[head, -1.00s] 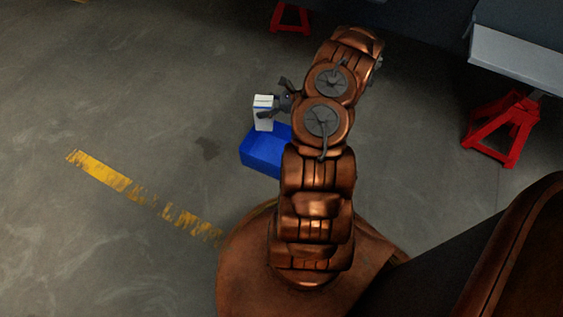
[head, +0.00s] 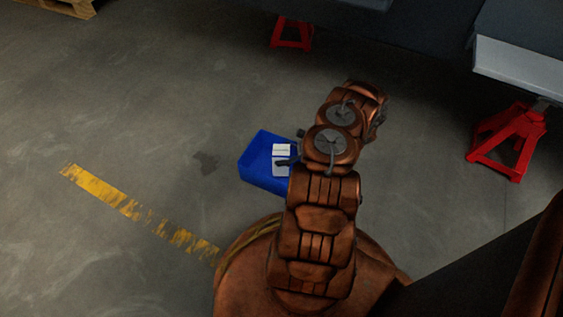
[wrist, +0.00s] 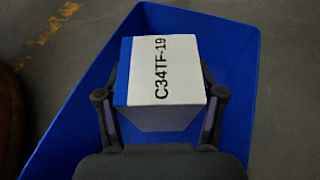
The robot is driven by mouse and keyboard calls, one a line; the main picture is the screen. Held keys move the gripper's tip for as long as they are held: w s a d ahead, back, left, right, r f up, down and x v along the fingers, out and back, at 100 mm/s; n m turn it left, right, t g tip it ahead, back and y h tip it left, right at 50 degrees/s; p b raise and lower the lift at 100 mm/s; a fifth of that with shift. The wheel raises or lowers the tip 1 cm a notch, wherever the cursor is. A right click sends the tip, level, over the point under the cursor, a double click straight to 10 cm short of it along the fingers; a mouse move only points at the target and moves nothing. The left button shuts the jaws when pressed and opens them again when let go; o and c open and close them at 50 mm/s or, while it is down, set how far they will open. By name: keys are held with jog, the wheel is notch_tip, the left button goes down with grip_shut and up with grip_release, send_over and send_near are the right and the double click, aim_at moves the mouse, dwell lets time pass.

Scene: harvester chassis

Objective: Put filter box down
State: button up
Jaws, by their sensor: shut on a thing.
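The filter box (wrist: 165,70) is white with a blue edge and the print C34TF-19. In the wrist view it is between the two fingers of my gripper (wrist: 160,108), which is shut on it. In the head view the white filter box (head: 281,152) shows over the blue bin (head: 258,180), with my gripper (head: 288,163) at its side, partly hidden by my arm. The blue bin's walls (wrist: 245,60) surround the box in the wrist view. I cannot tell whether the box touches the bin's floor.
A red jack stand (head: 505,142) is at the right and another red stand (head: 291,33) at the top, under grey machine parts. A wooden pallet (head: 62,6) is at the top left. A worn yellow line (head: 135,208) crosses open concrete floor.

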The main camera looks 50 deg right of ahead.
jog(key=shift+f+b, duration=0.6)
jog(key=shift+f, duration=1)
jog(key=shift+f, duration=0.2)
jog(key=o, duration=1.6)
jog(key=shift+c, duration=0.2)
